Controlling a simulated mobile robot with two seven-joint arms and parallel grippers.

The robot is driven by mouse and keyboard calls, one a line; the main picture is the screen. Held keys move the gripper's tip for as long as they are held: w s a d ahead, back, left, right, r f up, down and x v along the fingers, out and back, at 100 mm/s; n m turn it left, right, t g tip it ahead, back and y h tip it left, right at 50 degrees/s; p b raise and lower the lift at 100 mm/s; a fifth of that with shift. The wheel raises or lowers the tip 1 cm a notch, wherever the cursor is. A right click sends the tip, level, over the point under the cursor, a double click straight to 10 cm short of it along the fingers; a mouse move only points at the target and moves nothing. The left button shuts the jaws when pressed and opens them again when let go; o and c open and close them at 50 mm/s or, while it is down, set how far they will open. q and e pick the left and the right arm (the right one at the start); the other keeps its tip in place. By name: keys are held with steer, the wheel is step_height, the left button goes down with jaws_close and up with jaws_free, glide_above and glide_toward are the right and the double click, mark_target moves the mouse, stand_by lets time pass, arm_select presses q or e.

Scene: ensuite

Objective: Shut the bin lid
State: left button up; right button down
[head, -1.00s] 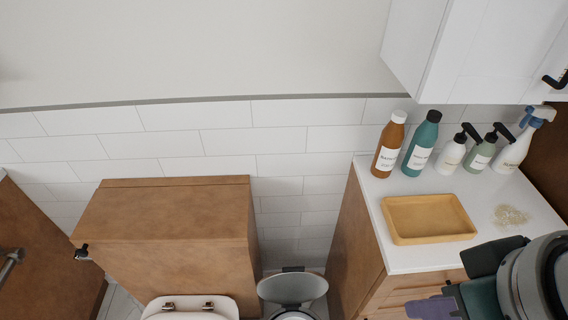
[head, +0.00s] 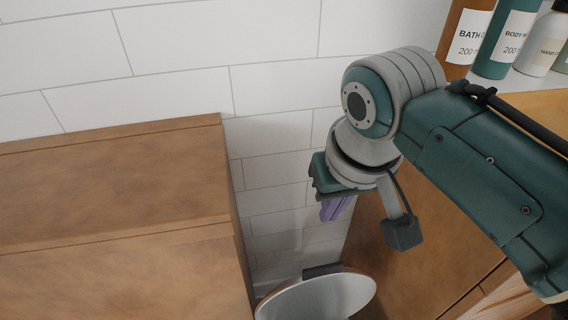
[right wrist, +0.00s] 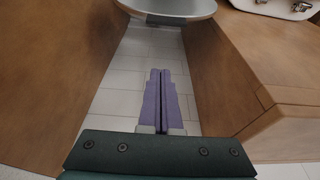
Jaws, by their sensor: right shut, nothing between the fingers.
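The bin lid (head: 318,296) stands raised at the bottom of the head view, a grey oval with its inner side showing. The bin's body is below the picture and hidden. In the right wrist view the lid (right wrist: 168,8) shows at the top edge, ahead of the fingers. My right gripper (head: 334,210) is shut and empty, with purple fingers pointing down, above the lid and apart from it. Its fingers (right wrist: 160,80) lie side by side in the right wrist view. My left gripper is in no view.
A wooden toilet cistern box (head: 110,220) stands left of the lid, and a wooden cabinet (head: 405,250) stands right, leaving a narrow gap. Bottles, including a brown one (head: 466,35), stand on the counter. White tiled wall (head: 280,90) is behind.

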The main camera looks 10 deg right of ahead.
arm_select(q)
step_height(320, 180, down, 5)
steer(key=b, duration=0.4)
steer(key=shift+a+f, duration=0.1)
arm_select(e)
steer(key=f, duration=0.6)
steer(key=s+f, duration=0.1)
steer(key=f, duration=0.3)
steer(key=shift+s, duration=0.15)
